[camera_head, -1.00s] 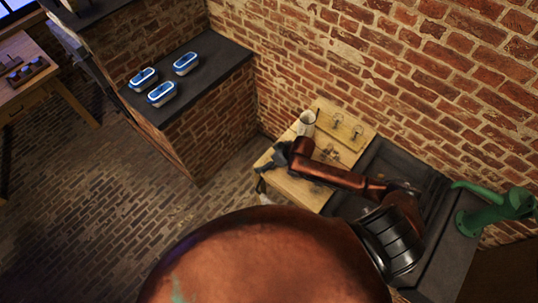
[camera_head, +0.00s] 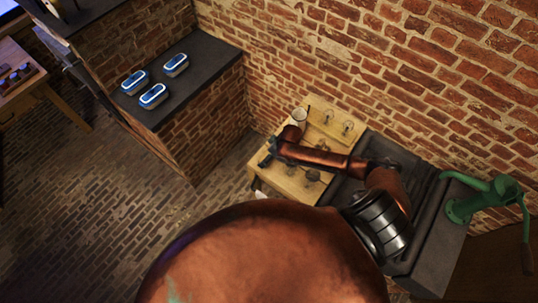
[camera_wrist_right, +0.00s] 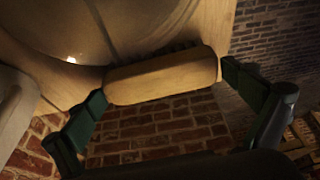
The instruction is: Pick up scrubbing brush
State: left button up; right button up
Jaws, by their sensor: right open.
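The scrubbing brush (camera_wrist_right: 162,76) shows in the right wrist view as a pale wooden block with dark bristles along its upper edge. It lies between the two green fingers of my right gripper (camera_wrist_right: 165,86), which is open; a gap shows at the right end, and the left finger is close to the left end. In the head view my right gripper (camera_head: 268,156) is at the left side of the wooden stand by the brick wall. I cannot make out the brush there. My left gripper is not in view.
The wooden stand (camera_head: 285,183) carries a pale cup (camera_head: 299,116) and several small items. A dark sink counter (camera_head: 432,222) with a green pump (camera_head: 485,200) adjoins it on the right. Several blue-and-white dishes (camera_head: 153,95) sit on the dark counter (camera_head: 208,63) at left.

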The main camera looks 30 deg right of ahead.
jog(key=shift+c, duration=0.4)
jog(key=shift+c, duration=0.7)
jog(key=c, duration=0.6)
jog(key=shift+c, duration=0.5)
jog(key=shift+r, duration=0.1)
jog(key=shift+r, duration=0.2)
notch_tip(320, 180, up, 2)
jog(key=shift+r, duration=0.15)
jog(key=s+a+r+b, duration=0.2)
jog(key=s+a+r, duration=0.1)
jog(key=s+r, duration=0.7)
jog(key=s, duration=0.3)
jog(key=shift+s, duration=0.35)
